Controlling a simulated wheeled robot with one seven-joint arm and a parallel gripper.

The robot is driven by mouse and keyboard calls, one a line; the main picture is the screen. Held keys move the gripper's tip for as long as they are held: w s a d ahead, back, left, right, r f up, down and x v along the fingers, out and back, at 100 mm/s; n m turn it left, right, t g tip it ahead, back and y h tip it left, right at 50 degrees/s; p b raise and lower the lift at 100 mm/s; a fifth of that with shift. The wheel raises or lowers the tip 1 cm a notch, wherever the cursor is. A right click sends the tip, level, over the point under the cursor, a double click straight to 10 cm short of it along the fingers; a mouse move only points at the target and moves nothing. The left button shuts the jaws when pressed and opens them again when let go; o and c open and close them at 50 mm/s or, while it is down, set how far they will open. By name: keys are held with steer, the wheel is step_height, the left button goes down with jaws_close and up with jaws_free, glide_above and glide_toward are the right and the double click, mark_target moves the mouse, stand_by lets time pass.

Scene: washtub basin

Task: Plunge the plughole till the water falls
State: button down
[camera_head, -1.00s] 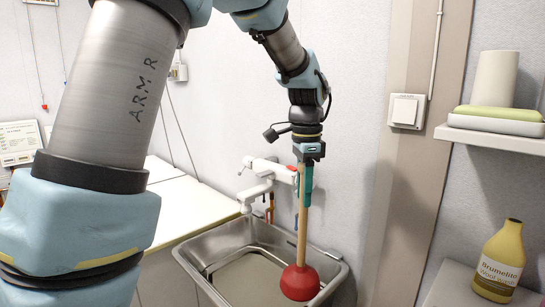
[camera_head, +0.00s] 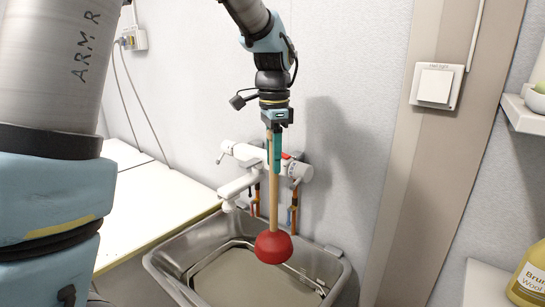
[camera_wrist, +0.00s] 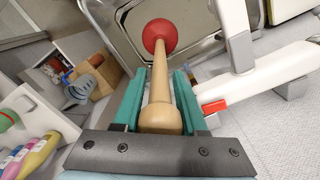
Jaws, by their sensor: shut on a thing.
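My gripper (camera_head: 273,150) is shut on the wooden handle of the plunger (camera_head: 274,247), which has a red rubber cup. The plunger hangs about upright, cup down, over the steel basin (camera_head: 165,262). I cannot tell for sure whether the cup touches the water. In the wrist view the gripper (camera_wrist: 160,85) has its green fingers on both sides of the plunger's handle (camera_wrist: 166,90), with the red cup farther off over the basin. The plughole is not visible; murky water (camera_head: 235,280) shows in the basin.
A white mixer tap (camera_head: 262,160) on the wall stands close behind the gripper, its spout toward the basin. A white worktop (camera_head: 150,215) lies left. A wall switch (camera_head: 435,85), a shelf (camera_head: 520,115) and a yellow bottle (camera_head: 530,278) are at the right.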

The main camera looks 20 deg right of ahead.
step_height(320, 180, down, 26)
steer(key=b, duration=1.5)
steer(key=shift+b, duration=0.3)
steer(key=shift+f+b, duration=0.7)
steer(key=shift+f, duration=0.95)
stand_by(0.6)
steer(key=shift+f, duration=0.45)
